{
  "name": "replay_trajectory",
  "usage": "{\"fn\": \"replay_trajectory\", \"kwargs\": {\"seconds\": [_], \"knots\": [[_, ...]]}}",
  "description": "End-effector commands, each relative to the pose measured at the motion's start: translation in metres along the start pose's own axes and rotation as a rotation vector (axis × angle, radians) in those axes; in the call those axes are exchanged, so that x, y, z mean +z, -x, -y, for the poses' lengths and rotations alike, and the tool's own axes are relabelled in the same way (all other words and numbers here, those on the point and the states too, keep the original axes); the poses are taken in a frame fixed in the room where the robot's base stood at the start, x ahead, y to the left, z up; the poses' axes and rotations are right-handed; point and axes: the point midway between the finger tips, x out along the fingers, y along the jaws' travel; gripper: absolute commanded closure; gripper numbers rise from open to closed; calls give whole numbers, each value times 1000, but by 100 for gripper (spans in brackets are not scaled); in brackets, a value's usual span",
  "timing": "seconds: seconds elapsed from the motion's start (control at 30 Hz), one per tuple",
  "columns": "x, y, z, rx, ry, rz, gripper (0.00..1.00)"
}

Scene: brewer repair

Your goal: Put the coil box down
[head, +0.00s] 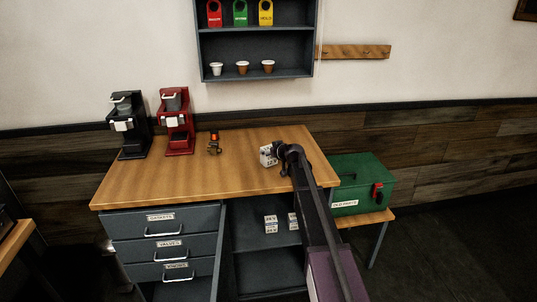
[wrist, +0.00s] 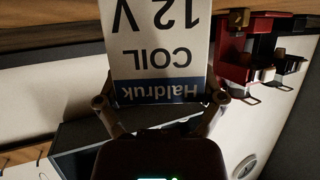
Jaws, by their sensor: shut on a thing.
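My gripper (head: 284,153) is shut on the coil box (head: 267,156), a small white carton, over the right part of the wooden worktop (head: 180,188). In the wrist view the coil box (wrist: 157,45) appears upside down between the two fingers (wrist: 160,100), with "Haldruk", "COIL" and "12 V" on its face. The box's far end runs out of the wrist view. I cannot tell whether it touches the worktop or hangs just above it.
A black brewer (head: 129,125), a red brewer (head: 176,122) and a small orange-topped part (head: 214,143) stand left on the worktop. More cartons (head: 271,224) sit in the open compartment below. A green box (head: 358,183) stands at the right. The front middle of the worktop is clear.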

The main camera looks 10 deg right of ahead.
Motion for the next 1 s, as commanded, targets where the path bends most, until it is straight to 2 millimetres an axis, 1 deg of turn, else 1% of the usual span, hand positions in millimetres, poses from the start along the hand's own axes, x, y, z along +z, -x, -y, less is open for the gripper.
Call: {"fn": "replay_trajectory", "kwargs": {"seconds": [0.27,0.43,0.47,0.5,1.0], "knots": [[0,0,-1,1,0,0,72],[4,-1,-1,1,-1,0,72],[3,-1,-1,1,0,0,6],[2,-1,-1,1,0,0,0],[1,0,-2,2,-1,0,0]]}}
